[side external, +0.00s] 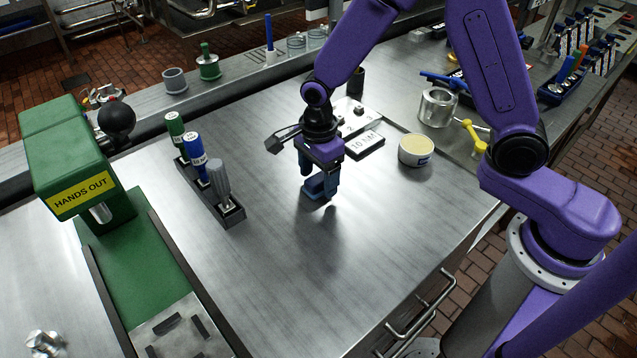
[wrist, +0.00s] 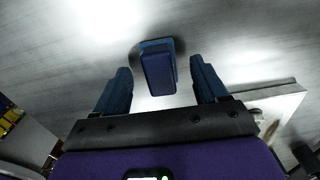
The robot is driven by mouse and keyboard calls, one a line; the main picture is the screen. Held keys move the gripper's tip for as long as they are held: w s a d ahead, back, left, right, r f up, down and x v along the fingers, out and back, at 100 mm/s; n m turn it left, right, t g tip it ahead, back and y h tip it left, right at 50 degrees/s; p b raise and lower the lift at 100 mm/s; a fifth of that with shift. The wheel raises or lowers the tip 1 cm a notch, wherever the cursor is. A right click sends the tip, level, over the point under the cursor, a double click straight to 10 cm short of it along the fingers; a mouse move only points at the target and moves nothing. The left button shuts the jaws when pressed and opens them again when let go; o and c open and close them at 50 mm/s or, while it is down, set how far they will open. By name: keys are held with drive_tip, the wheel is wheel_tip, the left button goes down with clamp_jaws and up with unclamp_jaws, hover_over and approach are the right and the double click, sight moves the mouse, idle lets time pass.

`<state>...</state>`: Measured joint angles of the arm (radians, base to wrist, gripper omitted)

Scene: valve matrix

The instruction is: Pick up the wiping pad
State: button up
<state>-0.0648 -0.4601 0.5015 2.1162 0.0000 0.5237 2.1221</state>
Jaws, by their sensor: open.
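The wiping pad (wrist: 158,72) is a small dark blue block on a lighter blue base, resting on the steel bench. In the wrist view it lies between and slightly ahead of the two fingertips, with a gap on each side. My gripper (wrist: 162,82) is open and empty. In the side view my gripper (side external: 319,190) points down, low over the middle of the bench. The pad (side external: 314,186) shows there as a small blue shape at the fingers, partly hidden by them.
A rack (side external: 225,208) with green, blue and grey handled tools stands to the left. A green press (side external: 75,165) labelled HANDS OUT is farther left. A torque display (side external: 364,145) and a tub of yellowish paste (side external: 415,150) stand behind right. The front bench is clear.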

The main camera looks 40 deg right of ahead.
drive_tip(key=shift+f, duration=0.6)
drive_tip(key=c, duration=1.1)
drive_tip(key=shift+r, duration=0.1)
drive_tip(key=shift+c, duration=0.2)
drive_tip(key=shift+r, duration=0.45)
wheel_tip(320, 180, up, 2)
drive_tip(key=shift+r, duration=0.15)
drive_tip(key=s+d+r, duration=0.5)
drive_tip(key=s+r, duration=0.4)
drive_tip(key=s, duration=0.4)
drive_tip(key=shift+d+r, duration=0.15)
drive_tip(key=shift+r, duration=0.2)
